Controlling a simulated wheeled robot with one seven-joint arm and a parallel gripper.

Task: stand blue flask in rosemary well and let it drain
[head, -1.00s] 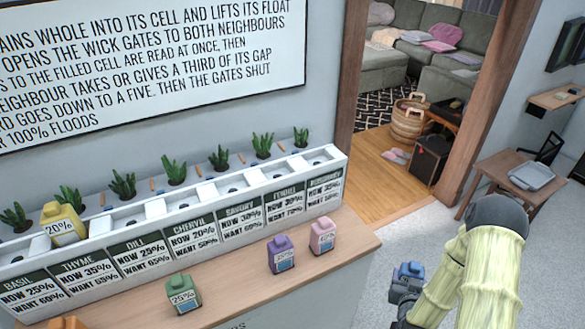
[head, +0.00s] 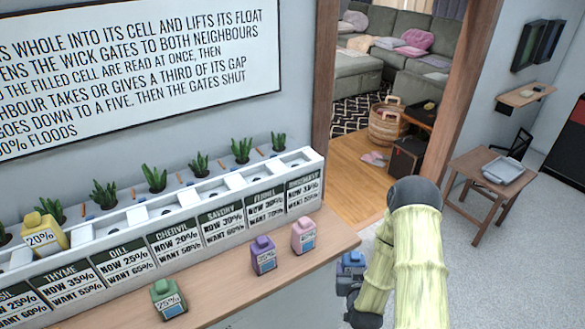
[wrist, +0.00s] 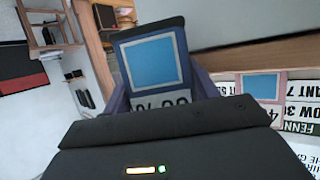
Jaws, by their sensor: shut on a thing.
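The blue flask (head: 352,262) is held in my gripper (head: 351,279), just off the right end of the counter, and looks roughly upright. In the wrist view the blue flask (wrist: 152,62) fills the middle, showing a light blue square and a partly hidden upside-down label. My gripper is shut on it. The rosemary well (head: 294,158) is the rightmost cell of the white planter, up and left of the flask. Its card (head: 303,196) has small text that is hard to read. The well looks empty of any flask.
A pink flask (head: 304,236), a purple flask (head: 263,255) and a green flask (head: 168,298) stand on the counter (head: 225,285) in front of the planter. A yellow flask (head: 42,235) sits in a left cell. Plants rise behind several cells.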

